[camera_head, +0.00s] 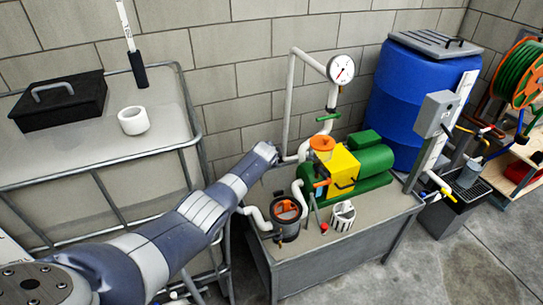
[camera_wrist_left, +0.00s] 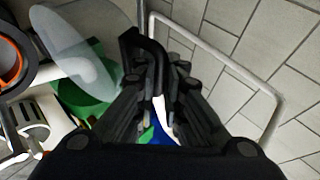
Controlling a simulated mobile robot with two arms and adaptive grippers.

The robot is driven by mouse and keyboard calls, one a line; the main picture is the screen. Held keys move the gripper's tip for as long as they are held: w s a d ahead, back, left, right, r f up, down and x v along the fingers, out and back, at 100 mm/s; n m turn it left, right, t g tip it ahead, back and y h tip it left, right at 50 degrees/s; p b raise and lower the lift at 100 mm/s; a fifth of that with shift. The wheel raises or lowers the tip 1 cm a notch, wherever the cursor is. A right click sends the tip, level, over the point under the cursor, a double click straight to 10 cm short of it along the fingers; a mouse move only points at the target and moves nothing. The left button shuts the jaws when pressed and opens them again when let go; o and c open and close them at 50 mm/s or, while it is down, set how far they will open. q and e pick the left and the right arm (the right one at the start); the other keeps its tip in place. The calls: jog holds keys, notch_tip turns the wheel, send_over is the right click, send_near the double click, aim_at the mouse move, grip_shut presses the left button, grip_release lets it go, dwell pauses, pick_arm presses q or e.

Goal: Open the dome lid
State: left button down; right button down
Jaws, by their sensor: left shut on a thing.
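The dome lid (camera_wrist_left: 65,35) is a clear, pale disc at the upper left of the left wrist view, beside my fingers. My left gripper (camera_wrist_left: 158,68) is shut, apparently on the lid; the exact contact is hard to make out. In the head view my left gripper (camera_head: 268,153) reaches past the pump to its back left, and the lid cannot be made out there. The round strainer pot (camera_head: 287,211) with an orange ring stands at the bench's front left; its ring also shows in the left wrist view (camera_wrist_left: 12,52). My right gripper is not in view.
A green pump (camera_head: 366,165) with a yellow box (camera_head: 341,168) sits on the grey bench (camera_head: 330,248). A white slotted basket (camera_head: 343,216) stands beside the pot. White pipes (camera_head: 288,105) and a gauge (camera_head: 340,69) rise behind. A blue barrel (camera_head: 410,95) stands right.

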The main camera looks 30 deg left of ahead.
pick_arm(q)
jog(key=c, duration=1.7)
grip_release()
jog(key=shift+w+a+r, duration=0.1)
jog(key=shift+w+r, duration=0.1)
jog(key=shift+r, duration=0.2)
jog(key=shift+w+a+r, duration=0.1)
jog(key=shift+w+r, duration=0.05)
jog(key=shift+r, duration=0.25)
jog(key=shift+s, duration=0.2)
jog(key=shift+d+f, duration=0.15)
jog(key=shift+f, duration=0.15)
jog(key=shift+s, duration=0.25)
jog(key=shift+v, duration=5.95)
jog(key=shift+w, duration=0.1)
